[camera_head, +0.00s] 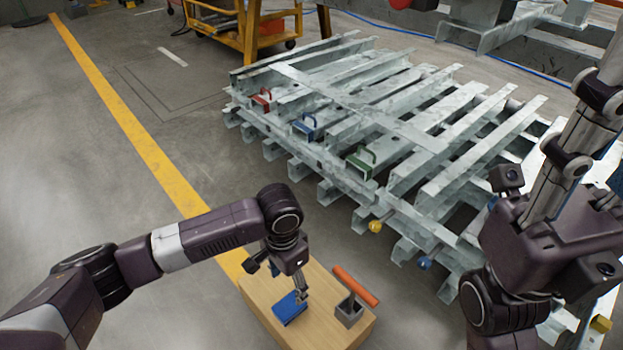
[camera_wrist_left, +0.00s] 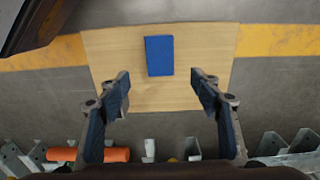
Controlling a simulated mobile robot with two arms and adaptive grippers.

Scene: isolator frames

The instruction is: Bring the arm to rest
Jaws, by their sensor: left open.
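My left arm comes in from the left, and its gripper (camera_head: 301,290) hangs low over a wooden board (camera_head: 262,292). The left wrist view shows the gripper (camera_wrist_left: 162,95) open, with two separated fingers and nothing between them. A flat blue block (camera_head: 289,308) lies on the board close to the gripper. In the left wrist view the blue block (camera_wrist_left: 159,55) lies ahead of the fingertips. My right arm's gripper (camera_head: 575,150) rises large at the right edge; its fingertips are not clear.
Behind is a rack of metal beams (camera_head: 400,130) with red, blue and green handled pieces. A yellow cart (camera_head: 250,30) stands farther back. Floor at left is clear.

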